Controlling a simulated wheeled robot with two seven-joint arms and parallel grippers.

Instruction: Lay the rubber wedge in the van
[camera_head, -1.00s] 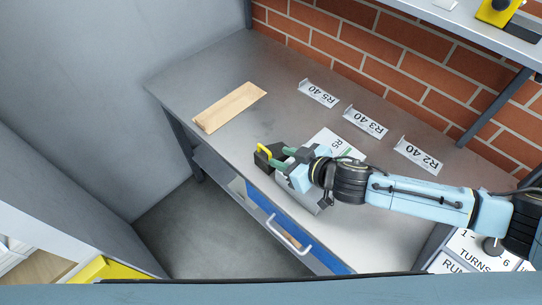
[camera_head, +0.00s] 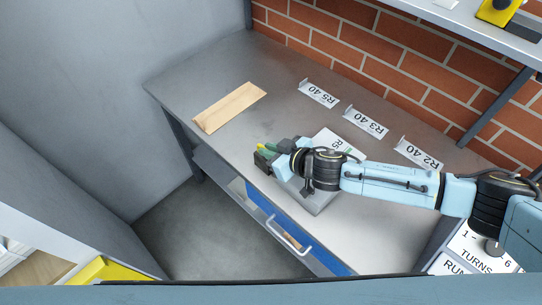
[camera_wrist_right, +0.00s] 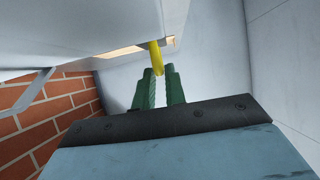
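My right gripper (camera_head: 266,149) is above the left front part of the grey metal table. In the right wrist view its green fingers (camera_wrist_right: 160,82) are close together on a small yellow piece, which I take to be the rubber wedge (camera_wrist_right: 155,54). The yellow piece sticks out past the fingertips, and its other end is hidden between them. In the head view only a bit of it shows (camera_head: 262,146) beside the fingers and dark gripper parts. I cannot make out the van in these frames. My left gripper is not in view.
A wooden board (camera_head: 229,107) lies at the table's (camera_head: 180,82) left end. Labelled stands (camera_head: 318,93) line the brick wall, and a sheet (camera_head: 326,140) lies near the gripper. A blue drawer (camera_head: 258,199) is under the front edge. Open floor (camera_head: 200,225) lies in front of the table.

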